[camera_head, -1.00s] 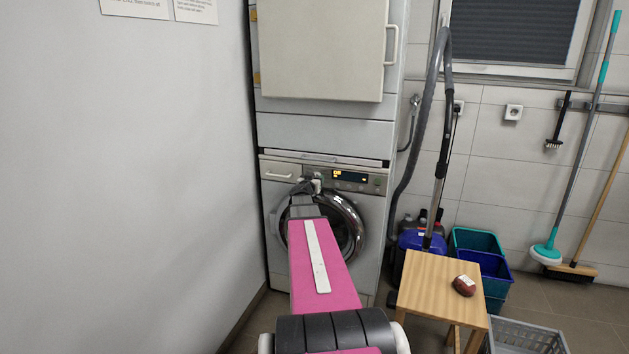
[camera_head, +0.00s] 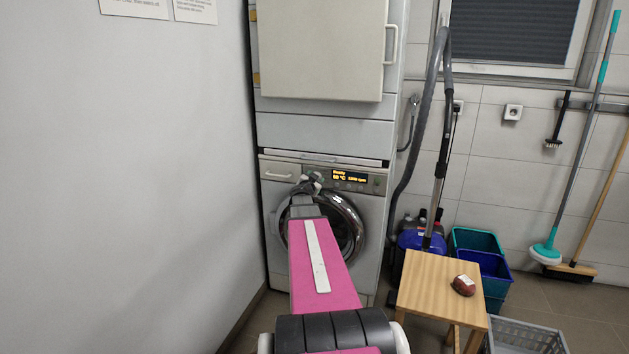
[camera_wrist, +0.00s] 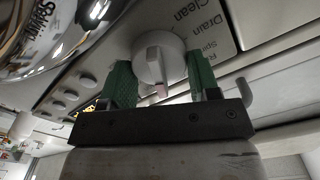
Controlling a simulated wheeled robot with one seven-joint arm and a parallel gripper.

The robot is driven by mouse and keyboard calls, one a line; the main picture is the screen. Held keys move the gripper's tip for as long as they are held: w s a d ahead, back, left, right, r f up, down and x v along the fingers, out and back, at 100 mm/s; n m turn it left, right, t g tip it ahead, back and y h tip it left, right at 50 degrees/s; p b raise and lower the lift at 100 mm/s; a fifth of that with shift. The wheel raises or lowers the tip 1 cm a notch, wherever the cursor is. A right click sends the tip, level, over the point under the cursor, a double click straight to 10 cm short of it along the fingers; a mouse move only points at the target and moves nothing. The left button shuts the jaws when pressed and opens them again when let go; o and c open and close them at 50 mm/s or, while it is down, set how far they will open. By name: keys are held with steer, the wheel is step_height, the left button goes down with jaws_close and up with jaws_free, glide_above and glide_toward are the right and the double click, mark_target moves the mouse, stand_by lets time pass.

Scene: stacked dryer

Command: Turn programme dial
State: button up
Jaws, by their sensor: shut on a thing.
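The programme dial (camera_wrist: 158,58) is a round white knob with a raised grip bar, on the panel of the lower machine. Panel words beside it include "Clean" and "Drain" in the wrist view. My gripper (camera_wrist: 161,78) has its green fingers on either side of the dial and is shut on it. In the head view my gripper (camera_head: 313,181) is at the panel, and the dial is mostly hidden behind it. The washing machine (camera_head: 278,211) has a lit display (camera_head: 351,177) reading "Ready", what looks like 60 °C, and a small rpm value.
A dryer (camera_head: 320,52) with its front door is stacked above. A plain wall (camera_head: 140,180) stands close on the left. To the right are a vacuum hose (camera_head: 431,100), a wooden stool (camera_head: 425,285) with a dark red item (camera_head: 463,286), buckets (camera_head: 490,272) and a grey crate (camera_head: 525,338).

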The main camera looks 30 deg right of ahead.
steer(key=shift+m, duration=0.3)
steer(key=o, duration=0.9)
steer(key=shift+s, duration=0.1)
steer(key=v, duration=1)
steer(key=shift+s+a, duration=0.15)
steer(key=shift+a, duration=0.15)
